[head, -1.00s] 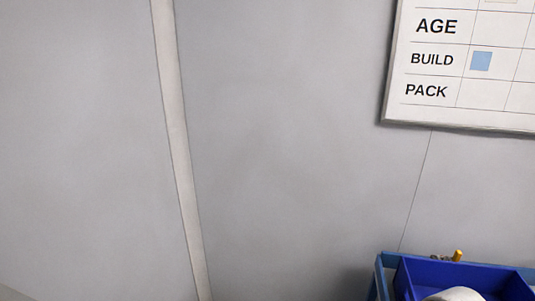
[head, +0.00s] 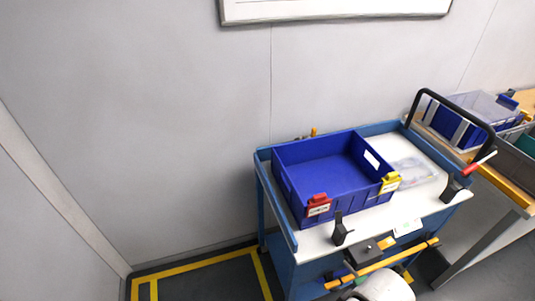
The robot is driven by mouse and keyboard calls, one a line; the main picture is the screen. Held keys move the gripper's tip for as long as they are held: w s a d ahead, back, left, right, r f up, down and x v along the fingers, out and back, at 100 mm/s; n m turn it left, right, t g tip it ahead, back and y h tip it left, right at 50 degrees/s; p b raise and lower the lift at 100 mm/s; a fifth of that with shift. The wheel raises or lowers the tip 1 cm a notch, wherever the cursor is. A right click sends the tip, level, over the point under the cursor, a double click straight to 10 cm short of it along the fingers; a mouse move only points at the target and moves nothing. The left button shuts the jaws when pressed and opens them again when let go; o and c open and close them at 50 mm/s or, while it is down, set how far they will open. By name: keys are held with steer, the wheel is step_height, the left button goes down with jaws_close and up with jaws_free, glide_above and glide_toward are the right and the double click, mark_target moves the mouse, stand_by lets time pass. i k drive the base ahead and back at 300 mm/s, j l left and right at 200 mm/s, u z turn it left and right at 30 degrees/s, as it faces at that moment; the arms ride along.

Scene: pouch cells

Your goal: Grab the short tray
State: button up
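A blue open tray (head: 295,184) sits on the white top of a blue cart (head: 317,240). It looks empty inside and has a red clip with a label (head: 318,205) and a yellow clip with a label (head: 390,182) at its near corners. A shallow clear container (head: 412,172) lies to its right on the same cart. No mark I can read says which is the short tray. My gripper is not in view; a white rounded part of me shows at the bottom edge, apart from the tray.
Black brackets (head: 341,231) stand at the cart's near edge, above a yellow bar (head: 385,263). A black hoop handle (head: 440,97) rises at the cart's right end. A bench (head: 505,190) with more bins stands at the right. Yellow-taped floor (head: 200,268) lies left.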

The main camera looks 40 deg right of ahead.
mark_target(416, 171)
steer(key=z, duration=1.45)
